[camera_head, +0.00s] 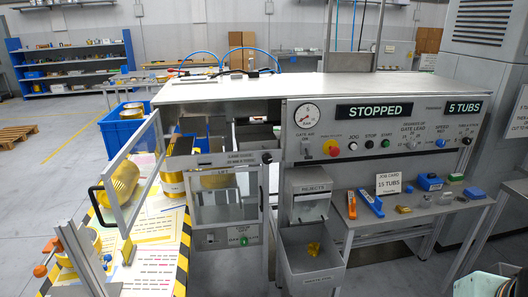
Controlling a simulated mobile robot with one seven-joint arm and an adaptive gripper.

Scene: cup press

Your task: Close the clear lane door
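The clear lane door (140,181) is a framed see-through panel at the left end of the machine. It stands swung open, angled out toward the lower left over the yellow sheet-covered surface. Its dark curved handle (95,205) is on the outer left edge. Gold tubs (121,182) show near and through the door panel. My gripper is not in view.
A grey post with an orange knob (40,270) stands at lower left, near the door's swing. A rejects bin (309,208) and a chute are right of the lane. The control panel reads STOPPED (374,111). A side shelf (412,217) holds tools and blocks.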

